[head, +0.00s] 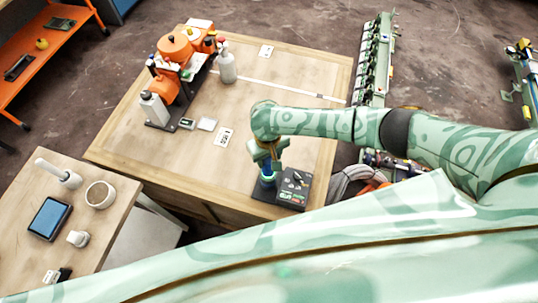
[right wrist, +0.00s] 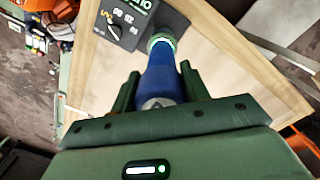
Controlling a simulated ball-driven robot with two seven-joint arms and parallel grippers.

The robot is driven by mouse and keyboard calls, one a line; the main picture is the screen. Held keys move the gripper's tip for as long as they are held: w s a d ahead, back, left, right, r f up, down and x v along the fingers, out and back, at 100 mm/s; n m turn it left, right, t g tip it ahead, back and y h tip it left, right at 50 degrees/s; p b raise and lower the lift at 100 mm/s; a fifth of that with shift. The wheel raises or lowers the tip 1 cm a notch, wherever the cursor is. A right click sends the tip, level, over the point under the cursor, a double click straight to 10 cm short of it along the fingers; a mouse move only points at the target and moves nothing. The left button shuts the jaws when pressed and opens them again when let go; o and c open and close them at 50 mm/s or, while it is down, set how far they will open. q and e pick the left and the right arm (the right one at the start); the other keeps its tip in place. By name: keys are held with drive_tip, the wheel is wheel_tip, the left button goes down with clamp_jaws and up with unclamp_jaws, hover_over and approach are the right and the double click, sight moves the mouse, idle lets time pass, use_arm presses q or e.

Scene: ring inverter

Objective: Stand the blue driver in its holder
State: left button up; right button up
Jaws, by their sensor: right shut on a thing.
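The blue driver (right wrist: 160,78) has a blue body with a pale green ring at its far end. In the head view the driver (head: 267,181) shows below my right gripper (head: 268,156), at the left side of a dark block with a panel (head: 293,186) near the table's front edge. My right gripper (right wrist: 160,92) is shut on the driver, with one finger on each side of it. The driver's far end overlaps the dark block (right wrist: 172,20) in the wrist view. I cannot tell whether it touches or sits in a holder there. My left gripper is out of view.
Orange and black equipment (head: 178,65) and a white-grey bottle (head: 226,66) stand at the table's back left. A side table (head: 108,222) holds a cup and a tablet.

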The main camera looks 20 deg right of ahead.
idle(0.3)
drive_tip(key=o, duration=1.3)
drive_tip(key=shift+f, duration=0.1)
wheel_tip(320, 180, up, 16)
drive_tip(key=p, duration=0.5)
drive_tip(key=shift+a+r+p, duration=0.2)
drive_tip(key=shift+p, duration=0.2)
drive_tip(key=shift+w, duration=0.1)
